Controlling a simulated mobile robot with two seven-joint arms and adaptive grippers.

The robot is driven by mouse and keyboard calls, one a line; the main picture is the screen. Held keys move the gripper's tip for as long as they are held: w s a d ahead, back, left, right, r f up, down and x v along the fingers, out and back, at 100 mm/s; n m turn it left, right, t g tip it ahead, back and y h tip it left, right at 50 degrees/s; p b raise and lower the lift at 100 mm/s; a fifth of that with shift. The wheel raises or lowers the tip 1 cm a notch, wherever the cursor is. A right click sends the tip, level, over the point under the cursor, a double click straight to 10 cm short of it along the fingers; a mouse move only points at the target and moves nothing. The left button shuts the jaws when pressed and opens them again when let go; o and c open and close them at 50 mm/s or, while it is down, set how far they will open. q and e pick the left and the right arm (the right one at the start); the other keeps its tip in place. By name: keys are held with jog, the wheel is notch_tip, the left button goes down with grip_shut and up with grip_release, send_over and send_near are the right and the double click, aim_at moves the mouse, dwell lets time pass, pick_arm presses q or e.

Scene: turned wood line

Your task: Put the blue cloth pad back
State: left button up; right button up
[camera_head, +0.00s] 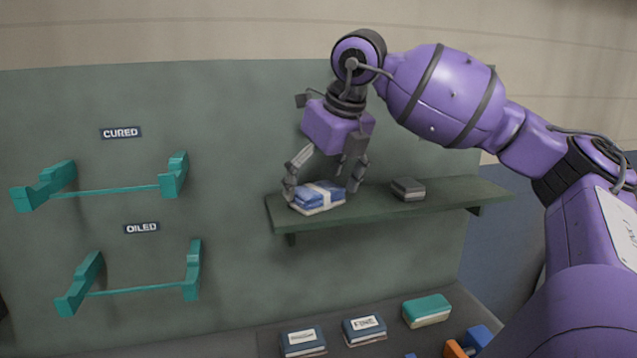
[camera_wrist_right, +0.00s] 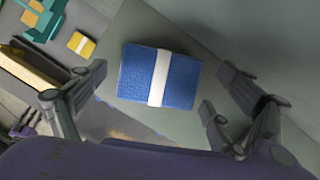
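The blue cloth pad (camera_head: 318,197), with a white band around it, lies on the left end of the green wall shelf (camera_head: 390,211). My right gripper (camera_head: 323,187) points down over the pad, one finger at each side. In the right wrist view the pad (camera_wrist_right: 181,78) lies between the spread fingers of the right gripper (camera_wrist_right: 158,88), with a gap visible at both sides. The right gripper is open. My left gripper is not in view.
A dark grey block (camera_head: 408,189) sits on the shelf right of the pad. Two teal wall brackets, under the CURED sign (camera_head: 120,132) and the OILED sign (camera_head: 141,228), are empty. Below are two labelled dark blue items (camera_head: 303,341) and a teal pad (camera_head: 426,310).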

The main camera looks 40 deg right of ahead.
jog(key=shift+r, duration=0.1)
jog(key=v, duration=1.2)
